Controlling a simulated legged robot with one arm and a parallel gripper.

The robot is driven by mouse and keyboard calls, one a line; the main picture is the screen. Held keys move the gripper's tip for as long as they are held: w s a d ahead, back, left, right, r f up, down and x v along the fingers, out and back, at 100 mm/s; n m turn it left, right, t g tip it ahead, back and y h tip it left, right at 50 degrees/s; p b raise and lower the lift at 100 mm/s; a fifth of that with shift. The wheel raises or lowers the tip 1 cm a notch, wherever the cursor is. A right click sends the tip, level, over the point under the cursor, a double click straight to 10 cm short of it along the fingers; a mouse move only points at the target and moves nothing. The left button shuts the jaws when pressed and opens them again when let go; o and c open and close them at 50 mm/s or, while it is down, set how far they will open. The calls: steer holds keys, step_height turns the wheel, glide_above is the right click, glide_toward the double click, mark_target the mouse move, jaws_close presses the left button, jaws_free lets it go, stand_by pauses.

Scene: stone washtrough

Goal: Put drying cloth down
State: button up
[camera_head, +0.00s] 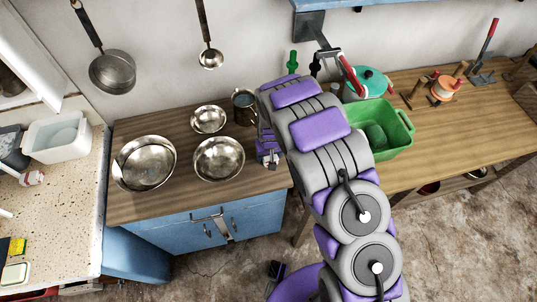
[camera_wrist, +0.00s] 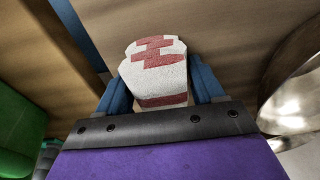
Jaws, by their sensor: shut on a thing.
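My gripper (camera_wrist: 160,85) is shut on the drying cloth (camera_wrist: 158,62), a white bundle with a red pattern, held between the two blue fingers in the wrist view. In the head view my gripper (camera_head: 266,152) is at the right end of the wooden top of the blue cabinet, right of the metal bowls. The cloth cannot be made out there. Wooden surface shows behind the cloth in the wrist view; whether they touch, I cannot tell.
Metal bowls (camera_head: 219,159) and a dark mug (camera_head: 244,106) stand on the wooden counter (camera_head: 185,203). A green tub (camera_head: 398,143) is on the wooden table right of my arm. The counter's front strip is clear.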

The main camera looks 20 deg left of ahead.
steer(key=o, duration=0.7)
steer(key=shift+d, duration=0.1)
steer(key=o, duration=0.3)
steer(key=shift+r, duration=0.1)
step_height(320, 180, up, 12)
steer(key=s+p, duration=0.1)
steer(key=shift+s+d+p, duration=0.25)
steer(key=shift+d+p, duration=0.05)
steer(key=shift+d, duration=0.1)
